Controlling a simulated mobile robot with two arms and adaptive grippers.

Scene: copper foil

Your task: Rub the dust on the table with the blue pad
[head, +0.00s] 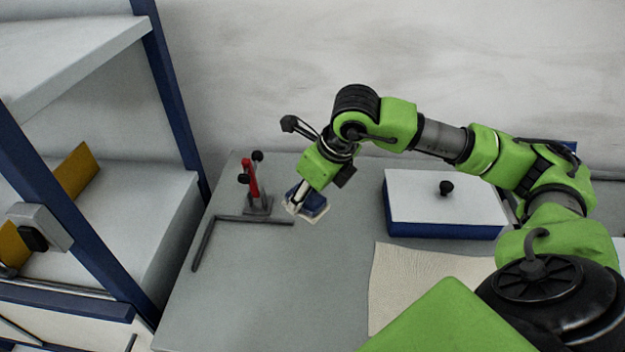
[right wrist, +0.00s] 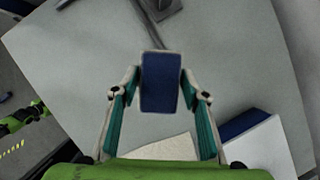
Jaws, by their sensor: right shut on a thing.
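The blue pad (head: 313,202) is at the tip of my right gripper (head: 297,203), over the grey table (head: 300,290). In the right wrist view the pad (right wrist: 160,82) sits between the two fingers of the gripper (right wrist: 160,90), which are shut on its sides. A pale edge shows around the pad. I cannot tell whether its underside touches the table. I cannot make out any dust for certain. My left gripper is not in view.
A red-handled clamp (head: 252,187) and a dark L-shaped bar (head: 205,240) are left of the pad. A blue box with white lid and black knob (head: 420,205) stands right. A cream sheet (head: 400,285) lies in front of it. Shelving (head: 165,90) borders the left. The table's front-middle is clear.

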